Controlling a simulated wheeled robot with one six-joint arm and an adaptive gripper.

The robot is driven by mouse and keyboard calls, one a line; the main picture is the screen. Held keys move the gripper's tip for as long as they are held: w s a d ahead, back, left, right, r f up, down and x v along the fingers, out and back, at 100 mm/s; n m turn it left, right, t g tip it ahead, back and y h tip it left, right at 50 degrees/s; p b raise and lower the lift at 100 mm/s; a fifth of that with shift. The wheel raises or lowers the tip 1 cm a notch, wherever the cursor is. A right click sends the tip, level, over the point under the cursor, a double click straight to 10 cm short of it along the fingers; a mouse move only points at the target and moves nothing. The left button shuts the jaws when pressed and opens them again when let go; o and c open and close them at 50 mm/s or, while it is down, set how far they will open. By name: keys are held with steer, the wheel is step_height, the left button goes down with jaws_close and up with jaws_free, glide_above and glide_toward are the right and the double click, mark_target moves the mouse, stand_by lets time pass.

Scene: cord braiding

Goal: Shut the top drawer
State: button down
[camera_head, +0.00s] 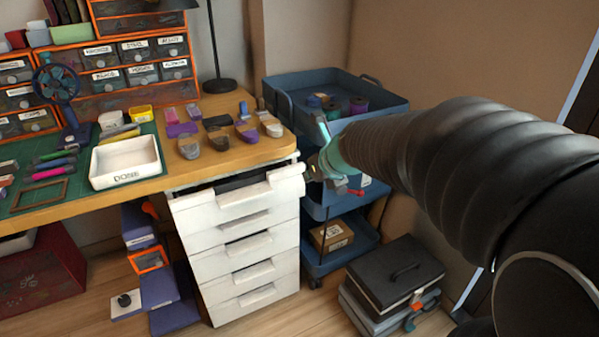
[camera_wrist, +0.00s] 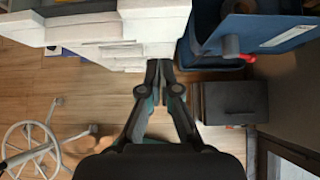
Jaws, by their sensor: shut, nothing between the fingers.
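The white drawer unit (camera_head: 246,264) stands under the right end of the wooden desk. Its top drawer (camera_head: 236,202) sticks out, with a dark gap showing between its front and the desk edge; the drawers below look shut. My gripper (camera_head: 312,172) is at the right end of the top drawer's front, close to it; I cannot tell whether it touches. In the wrist view my gripper (camera_wrist: 159,66) has its fingertips together and empty, pointing at the white drawer fronts (camera_wrist: 110,25).
A blue trolley (camera_head: 335,95) with spools stands right of the drawers. Black and grey cases (camera_head: 395,272) sit on the floor at the right. A white tray (camera_head: 125,162) and several small items lie on the desk. The floor before the drawers is clear.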

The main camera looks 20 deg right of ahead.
steer(key=v, duration=0.3)
steer(key=c, duration=1.5)
jaws_free()
steer(key=shift+s+d+r, duration=0.1)
steer(key=shift+s+d, duration=0.05)
steer(key=shift+c, duration=0.2)
steer(key=o, duration=0.3)
steer(key=shift+m+g, duration=0.7)
steer(key=shift+m, duration=0.1)
steer(key=d+f, duration=0.1)
steer(key=f, duration=0.1)
steer(key=d+f+b, duration=0.1)
steer(key=d+f, duration=0.1)
steer(key=f, duration=0.1)
steer(key=d+f, duration=0.1)
steer(key=f, duration=0.1)
steer(key=shift+w+d+f, duration=0.15)
steer(key=shift+w+f, duration=0.1)
steer(key=shift+w, duration=0.1)
steer(key=m+t+y+b, duration=0.2)
steer(key=m+y, duration=0.5)
steer(key=y, duration=0.6)
glide_toward(251, 199)
steer(key=b+x, duration=0.1)
steer(key=x, duration=0.9)
